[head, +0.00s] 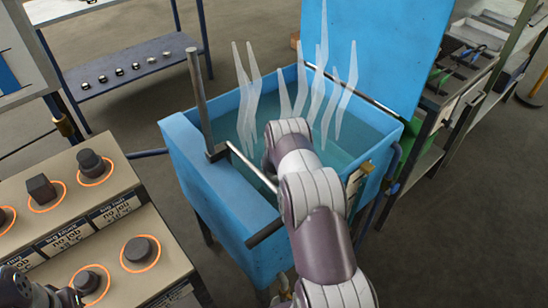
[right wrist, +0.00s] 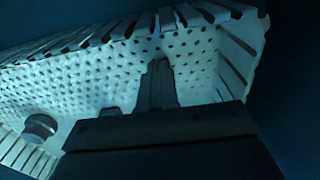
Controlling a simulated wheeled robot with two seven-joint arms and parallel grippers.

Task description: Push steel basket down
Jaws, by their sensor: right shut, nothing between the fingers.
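The steel basket (right wrist: 200,60) shows in the right wrist view as a pale perforated tray with slotted sides, in dim blue-green light. A dark round piece (right wrist: 40,127) lies in it at the left. My right gripper (right wrist: 158,72) is shut and empty, its fingertips against or just in front of the perforated face; contact cannot be told. In the head view my right arm reaches into the blue tank (head: 190,170) of water, and its gripper and the basket are hidden there. A dark part of my left gripper or wrist (head: 40,292) shows at the lower left corner; its fingers are unclear.
The tank's blue lid (head: 385,50) stands open at the back right. Pale steam rises from the water. An upright metal rod (head: 200,100) stands at the tank's left side.

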